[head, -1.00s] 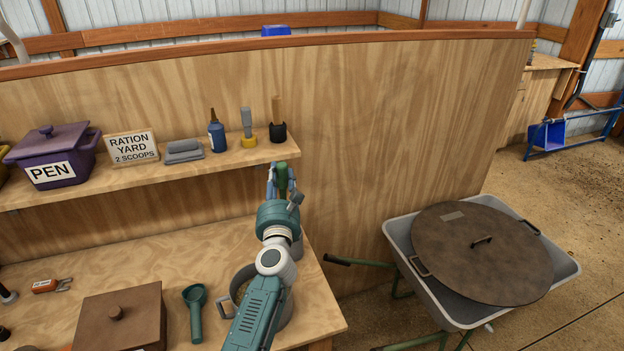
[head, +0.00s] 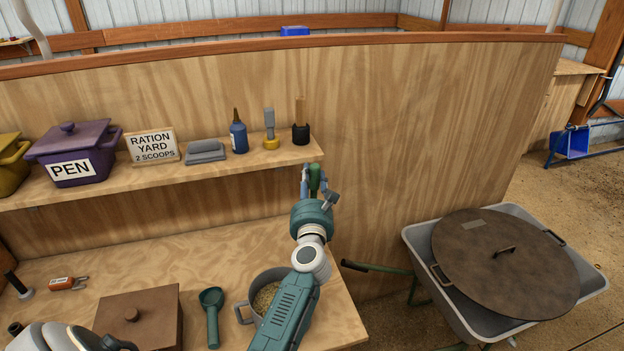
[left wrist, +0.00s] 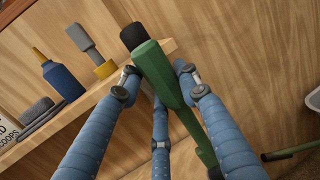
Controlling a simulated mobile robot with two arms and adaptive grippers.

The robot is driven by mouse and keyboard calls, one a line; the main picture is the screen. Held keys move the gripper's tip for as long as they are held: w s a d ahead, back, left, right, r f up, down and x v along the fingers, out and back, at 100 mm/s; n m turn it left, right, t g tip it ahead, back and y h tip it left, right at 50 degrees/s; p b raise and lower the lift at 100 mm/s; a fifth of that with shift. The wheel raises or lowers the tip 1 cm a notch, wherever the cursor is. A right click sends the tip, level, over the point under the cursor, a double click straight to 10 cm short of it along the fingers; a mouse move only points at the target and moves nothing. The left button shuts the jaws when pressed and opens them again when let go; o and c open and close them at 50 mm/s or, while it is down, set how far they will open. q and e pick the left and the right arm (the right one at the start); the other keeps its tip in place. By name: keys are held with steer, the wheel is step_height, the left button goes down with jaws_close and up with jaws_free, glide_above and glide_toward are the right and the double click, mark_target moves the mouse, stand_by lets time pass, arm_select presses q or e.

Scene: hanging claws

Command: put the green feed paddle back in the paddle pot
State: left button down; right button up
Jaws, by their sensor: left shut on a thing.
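My left gripper (head: 314,182) is shut on the green feed paddle (head: 315,178), just in front of and below the shelf's right end. In the left wrist view the green paddle (left wrist: 165,75) slants between the blue fingers of the gripper (left wrist: 160,90). A black cup (head: 300,135) with a wooden piece standing in it is at the shelf's right end. Beside it a grey paddle-like piece stands in a yellow base (head: 270,142). I cannot tell which of these is the paddle pot. A black shape (left wrist: 132,37) shows close by the paddle's upper end. My right gripper is not in view.
The shelf (head: 240,163) also carries a blue bottle (head: 238,137), grey cloth (head: 206,152), a sign and a purple PEN pot (head: 73,152). Below are a grain-filled grey pot (head: 245,310), a green scoop (head: 212,312) and a brown box. A wheelbarrow (head: 590,285) stands right.

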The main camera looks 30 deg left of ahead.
arm_select(q)
steer(key=shift+f+b, duration=0.35)
steer(key=shift+f, duration=0.25)
steer(key=shift+f+b, duration=0.35)
step_height(320, 180, down, 5)
steer(key=b, duration=0.5)
steer(key=shift+f, duration=0.2)
step_height(320, 180, down, 6)
steer(key=b, duration=0.5)
steer(key=shift+r, duration=0.2)
steer(key=shift+f+b, duration=0.2)
steer(key=shift+b, duration=0.2)
steer(key=c, duration=0.9)
jaws_free()
